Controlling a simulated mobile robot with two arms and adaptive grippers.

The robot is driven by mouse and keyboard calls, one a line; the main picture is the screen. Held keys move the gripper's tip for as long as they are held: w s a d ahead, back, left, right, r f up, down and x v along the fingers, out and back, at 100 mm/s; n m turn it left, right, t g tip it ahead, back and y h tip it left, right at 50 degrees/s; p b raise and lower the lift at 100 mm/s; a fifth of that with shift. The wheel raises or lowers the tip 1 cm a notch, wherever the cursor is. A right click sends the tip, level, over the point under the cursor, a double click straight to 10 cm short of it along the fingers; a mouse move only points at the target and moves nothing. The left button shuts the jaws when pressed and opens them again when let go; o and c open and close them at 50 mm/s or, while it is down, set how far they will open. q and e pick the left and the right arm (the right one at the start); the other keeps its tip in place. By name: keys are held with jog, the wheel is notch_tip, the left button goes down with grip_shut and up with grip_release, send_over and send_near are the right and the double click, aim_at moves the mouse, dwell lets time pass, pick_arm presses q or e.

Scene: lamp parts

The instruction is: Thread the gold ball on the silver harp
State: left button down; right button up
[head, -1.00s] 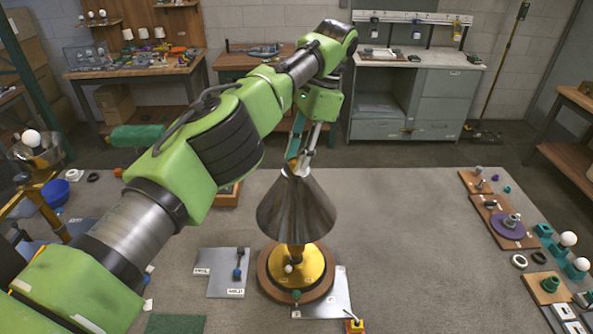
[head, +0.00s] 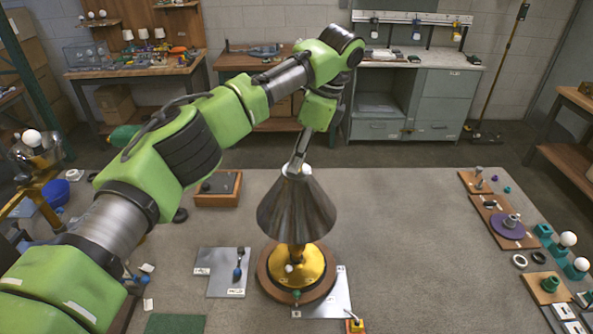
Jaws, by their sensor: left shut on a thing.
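The lamp stands upright on the table, with a dark metal cone shade (head: 296,210) over a brass base (head: 301,266) on a round wooden foot (head: 270,287). My left gripper (head: 298,165) points down from above at the narrow top of the shade. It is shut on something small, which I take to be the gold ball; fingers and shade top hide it. The silver harp is inside or behind the shade, and I cannot make it out. I cannot tell whether ball and harp touch. My right gripper is not in view.
A silver plate (head: 335,300) lies by the lamp foot, another grey plate (head: 215,262) to its left. A wooden tray (head: 218,200) is behind. Stands with white balls (head: 568,239) and a purple disc (head: 507,224) line the right edge. The table right of the lamp is clear.

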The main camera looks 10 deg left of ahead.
pick_arm(q)
jog(key=shift+w+r+m, duration=0.1)
jog(key=shift+m, duration=0.3)
jog(key=m+t, duration=0.1)
jog(key=m, duration=0.3)
jog(key=shift+a, duration=0.1)
jog(key=shift+m+t+h, duration=0.3)
jog(key=shift+m+t, duration=0.3)
jog(key=shift+m, duration=0.6)
jog(key=shift+m, duration=0.8)
jog(key=m, duration=0.2)
jog(key=m+t+h, duration=0.1)
jog(key=m, duration=0.2)
jog(key=shift+h, duration=0.3)
jog(key=shift+m, duration=0.3)
